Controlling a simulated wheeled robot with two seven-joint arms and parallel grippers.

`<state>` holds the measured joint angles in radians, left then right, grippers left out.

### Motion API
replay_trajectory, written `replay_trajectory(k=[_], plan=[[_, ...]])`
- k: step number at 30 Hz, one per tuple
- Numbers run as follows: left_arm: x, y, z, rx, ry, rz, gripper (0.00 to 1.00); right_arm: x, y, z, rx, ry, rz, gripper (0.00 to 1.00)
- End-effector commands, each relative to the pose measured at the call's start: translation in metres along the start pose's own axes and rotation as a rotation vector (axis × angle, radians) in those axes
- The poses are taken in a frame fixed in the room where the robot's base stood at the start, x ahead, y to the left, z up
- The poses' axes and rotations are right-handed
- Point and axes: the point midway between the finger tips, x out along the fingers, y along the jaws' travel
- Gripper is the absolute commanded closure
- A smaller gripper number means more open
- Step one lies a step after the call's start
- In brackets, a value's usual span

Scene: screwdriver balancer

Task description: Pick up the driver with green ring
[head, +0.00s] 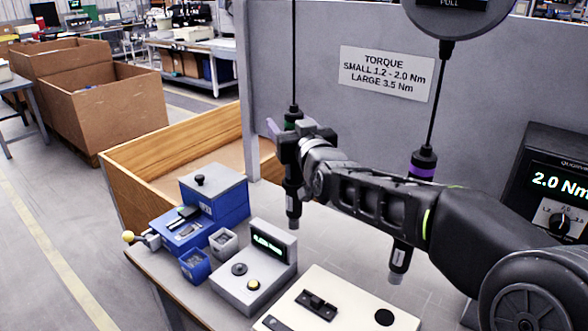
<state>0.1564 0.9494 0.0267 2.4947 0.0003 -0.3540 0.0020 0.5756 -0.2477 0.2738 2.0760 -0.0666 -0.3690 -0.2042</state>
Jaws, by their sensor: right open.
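The driver with the green ring (293,203) hangs upright on a cable at the middle of the bench. Its green ring shows only in part, just above my right gripper. My right gripper (281,136) is open at the driver's upper body and covers part of it. I cannot tell whether the fingers are around the driver or in front of it, or whether they touch it. A second driver with a purple ring (422,168) hangs from a balancer to the right, partly hidden by my right arm. My left gripper is not in view.
A torque sign (386,73) is on the grey panel behind. A torque controller (560,190) reading 2.0 Nm stands at right. A grey tester (255,268), a white fixture plate (340,300) and blue boxes (215,195) occupy the bench. A wooden bin (180,143) stands behind.

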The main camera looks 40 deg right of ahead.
Motion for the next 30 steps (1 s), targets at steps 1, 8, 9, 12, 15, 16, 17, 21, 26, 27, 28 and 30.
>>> replay_trajectory(k=[1,8,9,12,15,16,17,21,26,27,28,30], plan=[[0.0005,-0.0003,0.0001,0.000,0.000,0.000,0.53,-0.0002,0.0000,0.0003,0.000,0.000,0.000,0.39],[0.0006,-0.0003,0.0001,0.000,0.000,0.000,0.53,-0.0005,0.0000,0.0003,0.000,0.000,0.000,0.39],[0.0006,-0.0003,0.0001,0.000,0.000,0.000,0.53,-0.0005,0.0000,0.0003,0.000,0.000,0.000,0.39],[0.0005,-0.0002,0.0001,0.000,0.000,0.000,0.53,-0.0005,0.0001,0.0003,0.000,0.000,0.000,0.39],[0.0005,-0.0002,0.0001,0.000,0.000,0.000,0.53,-0.0006,0.0001,0.0002,0.000,0.000,0.000,0.41],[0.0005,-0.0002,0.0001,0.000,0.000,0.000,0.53,-0.0006,0.0001,0.0003,0.000,0.000,0.000,0.44],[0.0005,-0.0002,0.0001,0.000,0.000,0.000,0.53,-0.0006,0.0001,0.0003,0.000,0.000,0.000,0.46],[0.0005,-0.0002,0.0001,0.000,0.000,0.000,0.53,-0.0006,0.0000,0.0002,0.000,0.000,0.000,0.58],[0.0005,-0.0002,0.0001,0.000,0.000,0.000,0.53,-0.0006,0.0000,0.0002,0.000,0.000,0.000,0.71],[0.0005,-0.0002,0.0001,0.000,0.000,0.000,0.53,-0.0006,0.0001,0.0002,0.000,0.000,0.000,0.74],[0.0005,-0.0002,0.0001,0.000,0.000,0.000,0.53,-0.0006,0.0000,0.0002,0.000,0.000,0.000,0.77],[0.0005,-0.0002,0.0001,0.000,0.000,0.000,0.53,-0.0006,0.0000,0.0002,0.000,0.000,0.000,0.82]])
